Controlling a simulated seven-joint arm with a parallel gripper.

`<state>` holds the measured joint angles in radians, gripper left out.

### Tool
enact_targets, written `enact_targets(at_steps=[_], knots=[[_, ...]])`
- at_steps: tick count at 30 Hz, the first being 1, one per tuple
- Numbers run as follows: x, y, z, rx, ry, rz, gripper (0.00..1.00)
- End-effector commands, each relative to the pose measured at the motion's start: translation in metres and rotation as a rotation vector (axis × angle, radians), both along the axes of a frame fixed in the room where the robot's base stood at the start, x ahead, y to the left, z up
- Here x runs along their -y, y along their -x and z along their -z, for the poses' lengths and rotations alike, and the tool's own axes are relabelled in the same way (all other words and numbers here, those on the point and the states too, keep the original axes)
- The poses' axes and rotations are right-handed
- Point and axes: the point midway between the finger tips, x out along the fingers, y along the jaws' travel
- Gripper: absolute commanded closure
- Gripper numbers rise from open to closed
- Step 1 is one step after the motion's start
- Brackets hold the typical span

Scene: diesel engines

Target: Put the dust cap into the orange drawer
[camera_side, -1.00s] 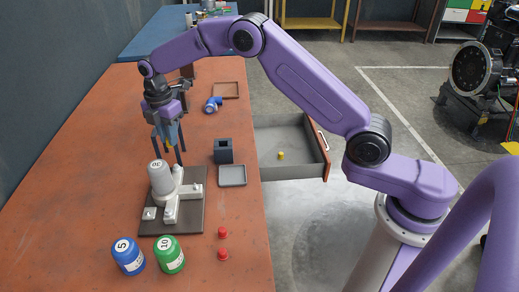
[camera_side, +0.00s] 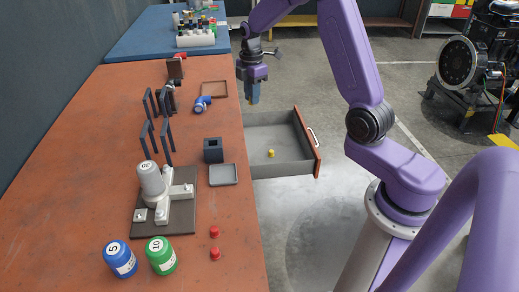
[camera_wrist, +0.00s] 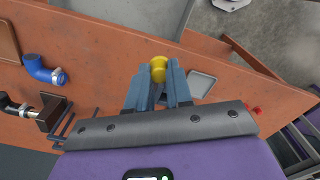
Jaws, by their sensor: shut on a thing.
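My gripper (camera_side: 252,101) hangs above the table's right edge, near the far end of the open drawer. In the wrist view, its fingers (camera_wrist: 158,82) are shut on a yellow dust cap (camera_wrist: 159,69) at their tips. The held cap is too small to make out in the side view. The drawer (camera_side: 315,150) has an orange-brown front with a pale handle and a grey inside. It is pulled out to the right of the table. Another small yellow cap-like piece (camera_side: 271,153) lies on its floor.
On the table (camera_side: 80,180) are a grey tray (camera_side: 223,175), a dark square block (camera_side: 213,151), two red caps (camera_side: 215,254), a blue elbow fitting (camera_side: 202,104), dark upright posts (camera_side: 167,137) and a filter stand (camera_side: 165,205). Most of the drawer floor is clear.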

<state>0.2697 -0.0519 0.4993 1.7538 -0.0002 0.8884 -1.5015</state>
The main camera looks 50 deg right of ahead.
Motion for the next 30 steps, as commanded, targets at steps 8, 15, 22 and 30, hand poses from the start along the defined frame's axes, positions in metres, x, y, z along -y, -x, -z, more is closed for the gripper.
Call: enact_targets(at_steps=[8, 15, 22, 30], knots=[[0.061, 0.061, 0.002, 0.0, 0.0, 0.163, 1.0], [0.084, 0.095, 0.009, -0.004, -0.001, 0.243, 1.0], [0.083, 0.093, 0.051, -0.007, -0.002, 0.238, 1.0], [0.083, 0.093, 0.11, -0.008, -0.002, 0.237, 1.0]])
